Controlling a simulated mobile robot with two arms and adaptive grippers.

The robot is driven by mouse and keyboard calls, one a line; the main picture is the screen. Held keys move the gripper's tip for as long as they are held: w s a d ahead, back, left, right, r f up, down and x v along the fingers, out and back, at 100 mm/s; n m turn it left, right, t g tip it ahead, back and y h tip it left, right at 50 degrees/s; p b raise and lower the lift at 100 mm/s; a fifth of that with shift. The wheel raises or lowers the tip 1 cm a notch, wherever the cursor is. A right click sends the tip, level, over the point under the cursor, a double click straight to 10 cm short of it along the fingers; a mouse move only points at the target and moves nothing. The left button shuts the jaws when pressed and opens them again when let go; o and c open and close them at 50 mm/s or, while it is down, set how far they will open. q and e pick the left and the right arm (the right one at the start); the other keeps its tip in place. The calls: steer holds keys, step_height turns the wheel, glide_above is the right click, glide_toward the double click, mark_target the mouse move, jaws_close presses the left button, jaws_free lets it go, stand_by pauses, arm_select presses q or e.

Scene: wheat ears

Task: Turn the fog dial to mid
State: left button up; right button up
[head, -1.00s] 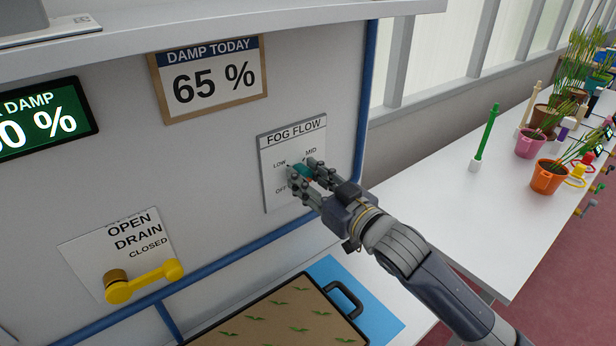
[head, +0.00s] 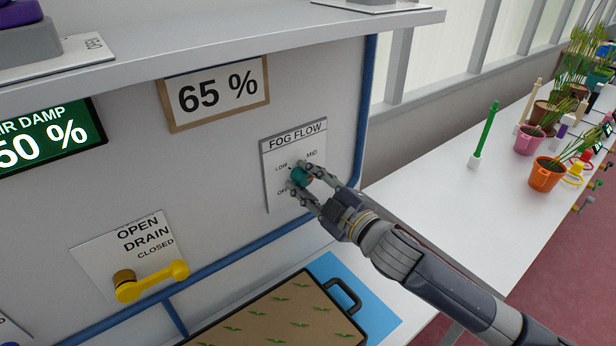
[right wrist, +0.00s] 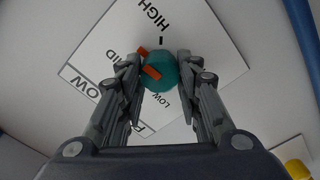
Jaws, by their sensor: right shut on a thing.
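The fog dial (head: 300,176) is a teal knob on the white FOG FLOW plate (head: 311,135) on the grey wall panel. LOW, MID and OFF labels show around it in the head view. My right gripper (head: 309,183) is shut on the dial from the right. In the right wrist view the teal dial (right wrist: 160,72) sits between the two fingers of my right gripper (right wrist: 160,75). An orange mark on it leans to the upper left, and another orange mark lies beside the MID label. The exact setting is hard to tell. My left gripper is not in view.
A yellow drain handle (head: 155,281) is at lower left, below the AIR DAMP display (head: 50,137). A tray (head: 263,338) of seedlings lies on a blue mat below the dial. Potted plants stand on the white bench (head: 430,190) at right. A shelf (head: 220,45) juts out above.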

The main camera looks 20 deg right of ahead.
steer(key=n+p, duration=0.1)
steer(key=n, duration=0.2)
steer(key=shift+n, duration=0.3)
steer(key=shift+f+n+p, duration=0.1)
steer(key=shift+n+p, duration=0.3)
steer(key=shift+n, duration=1.4)
steer(key=o, duration=1)
steer(key=shift+o, duration=0.2)
steer(key=v, duration=1.2)
